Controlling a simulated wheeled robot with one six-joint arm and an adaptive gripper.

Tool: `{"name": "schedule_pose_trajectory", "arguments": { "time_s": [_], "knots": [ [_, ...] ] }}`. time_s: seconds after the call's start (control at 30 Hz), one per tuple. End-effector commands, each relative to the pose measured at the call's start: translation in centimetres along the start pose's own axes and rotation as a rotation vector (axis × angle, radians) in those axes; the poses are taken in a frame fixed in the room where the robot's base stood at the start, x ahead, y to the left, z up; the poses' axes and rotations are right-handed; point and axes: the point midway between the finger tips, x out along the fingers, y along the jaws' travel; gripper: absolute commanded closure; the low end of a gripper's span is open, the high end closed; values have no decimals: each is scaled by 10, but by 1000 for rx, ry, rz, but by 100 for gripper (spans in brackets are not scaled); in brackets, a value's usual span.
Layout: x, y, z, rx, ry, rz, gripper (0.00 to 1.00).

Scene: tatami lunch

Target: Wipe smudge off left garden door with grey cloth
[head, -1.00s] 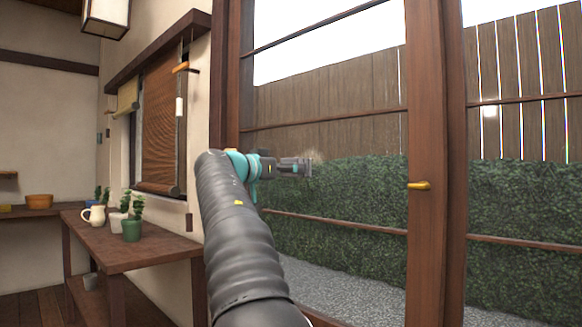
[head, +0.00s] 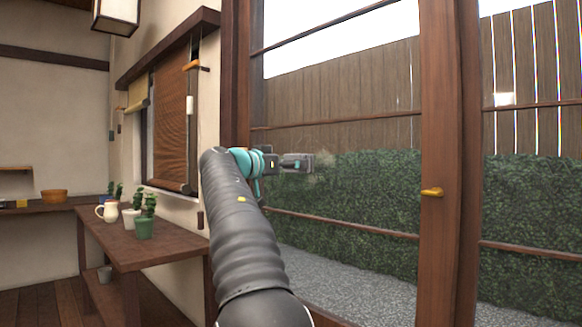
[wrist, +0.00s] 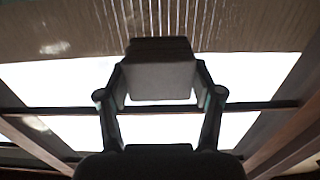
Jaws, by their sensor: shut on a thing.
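My gripper (head: 297,163) is at the glass of the left garden door (head: 437,120), in its middle pane. In the wrist view my gripper (wrist: 160,90) is shut on a grey block-shaped folded cloth (wrist: 160,78). In the head view the cloth shows only as a small grey patch (head: 324,159) at the fingertips. A faint pale smudge (head: 318,182) shows on the glass just below and right of the fingertips, partly hidden by the gripper. Whether the cloth touches the glass I cannot tell.
A yellow door handle (head: 432,192) sits on the door's right stile. A wooden side table (head: 125,250) at left holds a white mug (head: 107,211) and potted cacti (head: 144,222). A window with a brown blind (head: 172,120) is beside the door. Hedge and fence lie beyond the glass.

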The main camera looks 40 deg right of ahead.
Motion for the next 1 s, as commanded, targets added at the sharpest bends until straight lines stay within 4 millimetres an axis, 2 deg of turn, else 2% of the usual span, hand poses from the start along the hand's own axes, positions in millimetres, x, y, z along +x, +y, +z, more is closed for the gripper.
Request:
{"name": "schedule_pose_trajectory", "arguments": {
  "time_s": [0.4, 0.67, 1.0],
  "knots": [
    [3, 31, 3, 3, 1, 2, 62],
    [4, 41, 1, 2, 1, 5, 62],
    [3, 66, 3, 3, 0, 6, 62]
  ]
}}
